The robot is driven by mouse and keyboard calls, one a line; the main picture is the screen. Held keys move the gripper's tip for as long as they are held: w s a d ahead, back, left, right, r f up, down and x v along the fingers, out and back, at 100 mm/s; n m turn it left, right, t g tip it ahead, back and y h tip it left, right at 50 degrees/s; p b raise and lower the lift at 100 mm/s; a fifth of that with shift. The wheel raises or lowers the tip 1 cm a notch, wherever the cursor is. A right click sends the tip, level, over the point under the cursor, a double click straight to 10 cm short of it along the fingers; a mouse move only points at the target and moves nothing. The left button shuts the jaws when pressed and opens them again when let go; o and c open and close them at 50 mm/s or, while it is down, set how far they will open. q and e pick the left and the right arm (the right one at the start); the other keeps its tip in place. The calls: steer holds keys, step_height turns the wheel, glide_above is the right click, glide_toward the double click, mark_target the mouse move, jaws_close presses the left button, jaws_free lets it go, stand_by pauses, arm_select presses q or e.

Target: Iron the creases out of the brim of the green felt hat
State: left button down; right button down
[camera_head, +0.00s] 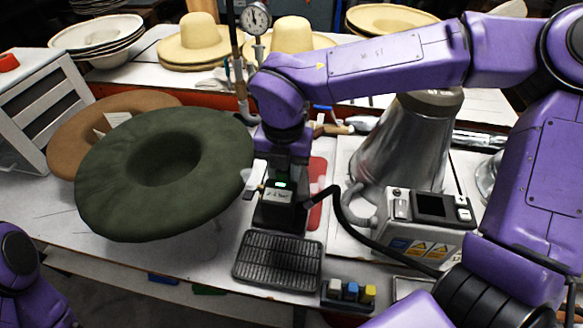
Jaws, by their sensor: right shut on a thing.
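The green felt hat (110,192) is at the left, its wide brim tilted toward me around a dark central hollow. Faint uneven marks show on the brim. My right gripper (284,168) points down just right of the brim. It is shut on what looks like a black steam iron (276,213) with a small green light, a pale label and a black hose. The fingertips are mostly hidden. The iron stands right of the hat, apparently apart from it, behind the metal grid rest (278,262). My left gripper is out of view.
A brown hat (68,135) lies behind the green one. The steam unit (428,226) and a metal cone (400,145) stand at the right. Colored blocks (351,291) sit at the front edge. Straw hats (203,38) stand on the rear table. The front left tabletop is clear.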

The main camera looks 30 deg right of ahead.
steer(key=shift+s+a+r, duration=0.5)
steer(key=shift+s+a, duration=0.15)
steer(key=shift+s+a+r, duration=0.1)
steer(key=shift+s+r, duration=0.05)
steer(key=shift+r, duration=0.05)
step_height(320, 180, up, 6)
steer(key=p, duration=0.4)
steer(key=shift+s+r+p, duration=0.1)
steer(key=shift+p, duration=0.25)
steer(key=shift+a, duration=0.1)
